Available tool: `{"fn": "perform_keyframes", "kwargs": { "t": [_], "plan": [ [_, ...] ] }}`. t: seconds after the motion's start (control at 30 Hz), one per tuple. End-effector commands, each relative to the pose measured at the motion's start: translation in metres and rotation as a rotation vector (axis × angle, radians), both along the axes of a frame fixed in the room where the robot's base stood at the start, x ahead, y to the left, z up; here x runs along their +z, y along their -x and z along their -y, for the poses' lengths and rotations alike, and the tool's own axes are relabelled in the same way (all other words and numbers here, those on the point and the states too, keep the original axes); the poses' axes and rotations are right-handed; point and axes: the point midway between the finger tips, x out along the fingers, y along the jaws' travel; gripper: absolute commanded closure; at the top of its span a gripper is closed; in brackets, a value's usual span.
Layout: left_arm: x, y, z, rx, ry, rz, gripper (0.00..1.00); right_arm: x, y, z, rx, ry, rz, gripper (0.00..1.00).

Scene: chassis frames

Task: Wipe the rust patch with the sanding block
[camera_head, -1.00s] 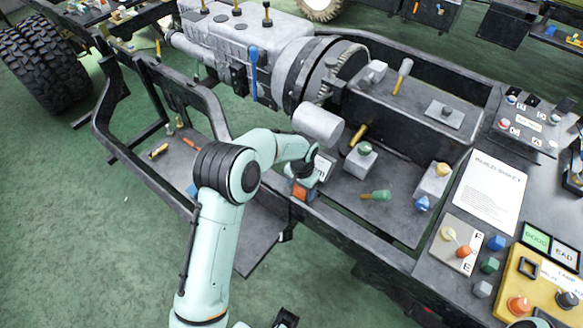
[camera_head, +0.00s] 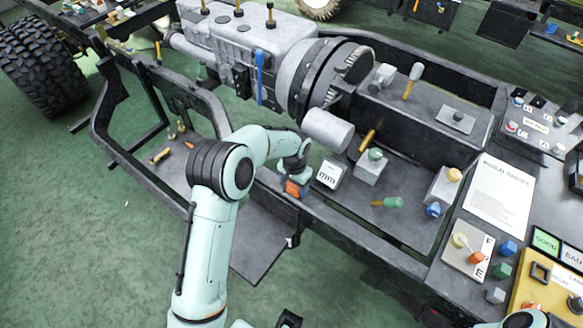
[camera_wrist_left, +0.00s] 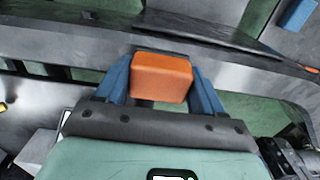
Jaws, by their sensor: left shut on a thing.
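My left gripper (camera_head: 293,185) reaches in over the near rail of the chassis frame (camera_head: 340,215). Its two blue fingers are shut on an orange block, which I take to be the sanding block (camera_wrist_left: 161,77). In the left wrist view the block sits between the fingers, above or against the dark grey rail (camera_wrist_left: 230,75); I cannot tell if it touches. I cannot clearly make out the rust patch; a small orange-brown spot (camera_wrist_left: 312,70) shows at the rail's right edge in the wrist view.
A white square device (camera_head: 330,174) stands just right of the gripper. A grey cylinder (camera_head: 327,129) on the engine is close behind it. A green-handled tool (camera_head: 387,202) lies on the tray. A lower plate (camera_head: 262,240) juts out in front of the rail.

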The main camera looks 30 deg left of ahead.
Motion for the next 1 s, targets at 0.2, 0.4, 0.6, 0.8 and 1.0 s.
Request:
{"fn": "perform_keyframes", "kwargs": {
  "t": [0.2, 0.4, 0.6, 0.8, 1.0],
  "plan": [
    [0.035, -0.005, 0.001, -0.001, 0.002, 0.011, 0.61, 0.018, -0.008, 0.0, -0.001, 0.001, 0.008, 0.55],
    [0.054, -0.008, 0.0, 0.0, 0.002, 0.012, 0.61, 0.031, -0.014, 0.0, -0.001, 0.0, 0.016, 0.55],
    [0.071, -0.01, 0.0, 0.0, 0.002, 0.013, 0.61, 0.044, -0.021, 0.0, -0.001, 0.001, 0.024, 0.55],
    [0.077, -0.011, 0.0, 0.0, 0.002, 0.012, 0.61, 0.048, -0.023, 0.0, 0.0, 0.0, 0.027, 0.55],
    [0.076, -0.01, 0.0, 0.0, 0.002, 0.011, 0.61, 0.047, -0.023, 0.0, 0.0, 0.0, 0.027, 0.55]
  ]
}}
